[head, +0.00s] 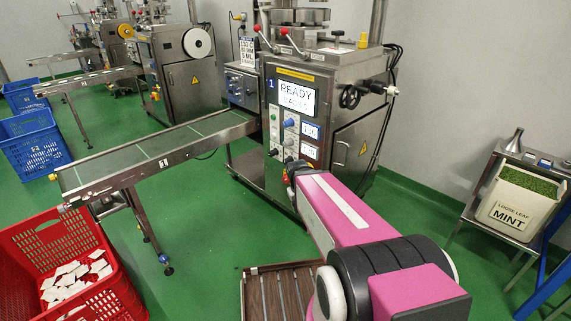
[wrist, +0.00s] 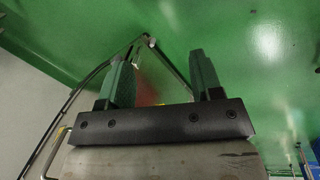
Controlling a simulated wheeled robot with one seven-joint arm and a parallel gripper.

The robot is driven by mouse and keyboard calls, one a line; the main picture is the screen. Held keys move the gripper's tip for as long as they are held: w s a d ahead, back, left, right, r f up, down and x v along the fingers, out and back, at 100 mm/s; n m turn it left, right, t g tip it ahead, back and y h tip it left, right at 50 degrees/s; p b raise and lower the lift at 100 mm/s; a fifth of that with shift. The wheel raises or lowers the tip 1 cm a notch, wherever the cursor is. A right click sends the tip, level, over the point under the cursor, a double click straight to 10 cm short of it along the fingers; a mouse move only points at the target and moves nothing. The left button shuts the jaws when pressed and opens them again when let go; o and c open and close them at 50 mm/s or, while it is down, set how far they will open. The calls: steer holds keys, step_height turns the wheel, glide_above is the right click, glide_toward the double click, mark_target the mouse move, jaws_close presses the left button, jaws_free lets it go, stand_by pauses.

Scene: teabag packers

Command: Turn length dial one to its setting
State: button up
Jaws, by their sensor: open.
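Packing machine one (head: 345,90) stands in the middle of the head view, with a READY screen (head: 296,95) on its front. A blue dial (head: 291,123) sits below the screen, beside small buttons and two lit number displays (head: 310,130). A small box (head: 240,88) with knobs is on the machine's left side. I cannot tell which knob is length dial one. My gripper (wrist: 163,80) shows in the wrist view with its two green fingers wide apart and nothing between them. In the head view my pink arm hides it, its far end low by the machine's front.
A conveyor (head: 160,150) runs left from the machine. A red crate (head: 60,255) with white teabags is at lower left, blue crates (head: 35,145) behind. A slatted wooden tray (head: 283,295) lies below my arm. A mint bin (head: 520,205) stands at right. Green floor is clear between.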

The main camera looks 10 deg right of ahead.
steer(key=w+d+f+n+h, duration=0.1)
steer(key=w+f+n+h, duration=0.2)
steer(key=w+n+h, duration=0.35)
steer(key=n+t+h, duration=0.6)
steer(key=n+t, duration=0.5)
steer(key=n, duration=0.3)
glide_toward(285, 163)
steer(key=x, duration=1.1)
steer(key=shift+w, duration=0.15)
steer(key=c, duration=0.9)
